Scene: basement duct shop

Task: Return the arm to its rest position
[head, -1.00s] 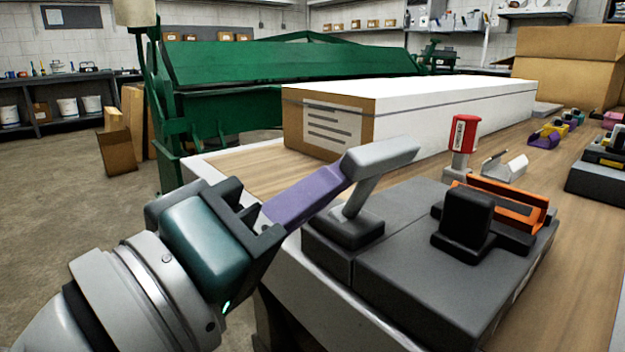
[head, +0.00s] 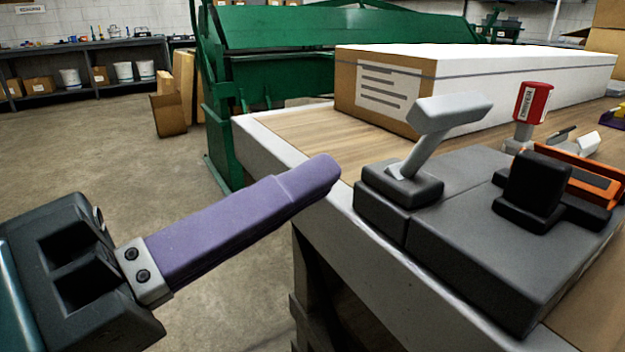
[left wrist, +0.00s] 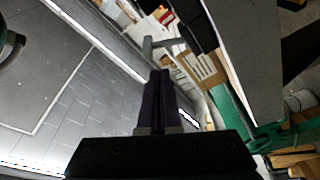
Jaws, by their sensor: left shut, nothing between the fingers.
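My left gripper (head: 318,178) reaches in from the left in the head view, its purple fingers pressed together with nothing between them. Its tips are beside the near left edge of the workbench (head: 262,138), left of a grey lever (head: 415,145) on a dark block and apart from it. In the left wrist view the shut fingers (left wrist: 160,82) point up the picture. My right gripper does not show in either view.
A dark grey machine (head: 470,235) with an orange part (head: 590,184) stands on the bench. A long white-and-brown box (head: 480,75) and a red-topped item (head: 532,102) are behind it. A green machine (head: 285,55) stands beyond. The floor at left (head: 90,150) is clear.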

